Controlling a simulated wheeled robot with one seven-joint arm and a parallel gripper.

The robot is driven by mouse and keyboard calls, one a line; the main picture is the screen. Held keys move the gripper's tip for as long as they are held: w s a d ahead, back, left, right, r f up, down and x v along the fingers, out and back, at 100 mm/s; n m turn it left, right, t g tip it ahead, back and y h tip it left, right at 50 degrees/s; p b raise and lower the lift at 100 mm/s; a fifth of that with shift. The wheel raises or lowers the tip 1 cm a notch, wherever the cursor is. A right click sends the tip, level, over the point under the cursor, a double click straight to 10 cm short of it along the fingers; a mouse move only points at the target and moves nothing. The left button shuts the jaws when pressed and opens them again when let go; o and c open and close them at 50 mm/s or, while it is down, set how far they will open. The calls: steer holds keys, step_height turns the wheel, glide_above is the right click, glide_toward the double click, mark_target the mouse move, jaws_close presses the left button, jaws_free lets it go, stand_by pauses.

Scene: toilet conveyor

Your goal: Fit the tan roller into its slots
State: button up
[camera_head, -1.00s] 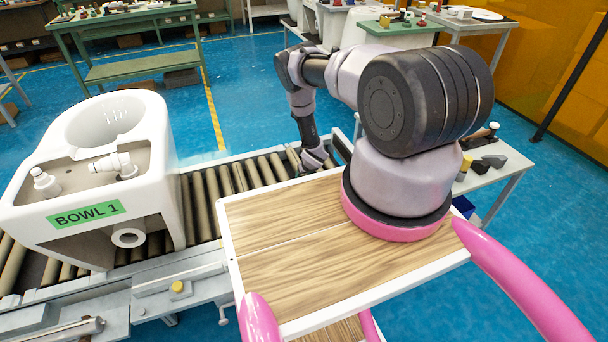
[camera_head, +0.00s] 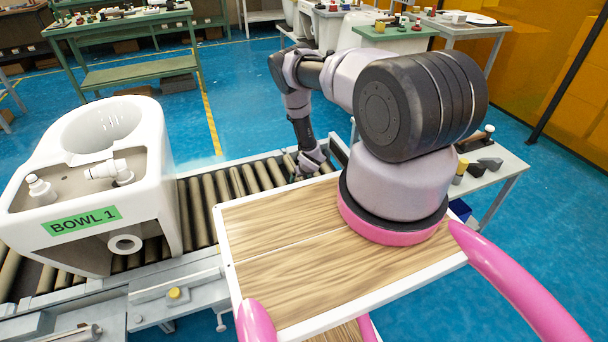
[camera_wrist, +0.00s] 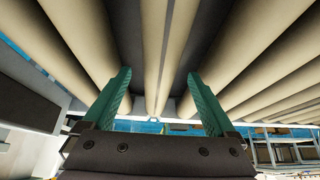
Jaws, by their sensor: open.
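My gripper (camera_head: 312,166) is at the far side of the roller conveyor in the head view, low over the rollers. In the wrist view its two teal fingers (camera_wrist: 158,74) are apart. A tan roller (camera_wrist: 157,50) runs up the middle between them, with dark gaps on both sides. The fingers do not visibly press on it. It appears to lie in line with the other rollers. Its slots are not clear in either view, so I cannot tell how its ends sit. In the head view my gripper partly hides the rollers there.
A white toilet bowl (camera_head: 150,190) labelled BOWL 1 stands on the conveyor at left. More tan rollers (camera_head: 222,190) fill the row, and others flank my fingers closely. A grey side table (camera_head: 505,178) with small items stands at right. Blue floor (camera_head: 245,100) is open beyond.

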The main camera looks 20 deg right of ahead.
steer(key=v, duration=1.2)
steer(key=w+r+m+h, duration=0.1)
steer(key=w+r, duration=0.3)
steer(key=r, duration=0.7)
steer(key=w+r+m, duration=0.1)
steer(key=w+r, duration=0.3)
steer(key=r, duration=0.6)
steer(key=s+a+r+m, duration=0.1)
steer(key=s+r, duration=0.1)
steer(key=r, duration=1.1)
steer(key=s+a+r+m, duration=0.1)
steer(key=r, duration=1.1)
steer(key=s+a+r+y, duration=0.1)
steer(key=s+a+r, duration=0.1)
steer(key=s+r, duration=0.6)
steer(key=s+a+r, duration=0.2)
steer(key=s+r, duration=0.5)
steer(key=r, duration=0.3)
steer(key=s+a+r+y, duration=0.1)
steer(key=s+a+r, duration=0.1)
steer(key=s, duration=0.7)
steer(key=s+a+r+t+y, duration=0.1)
steer(key=s+a+r, duration=0.2)
steer(key=s, duration=0.7)
steer(key=shift+s+r, duration=0.2)
steer(key=shift+r, duration=0.55)
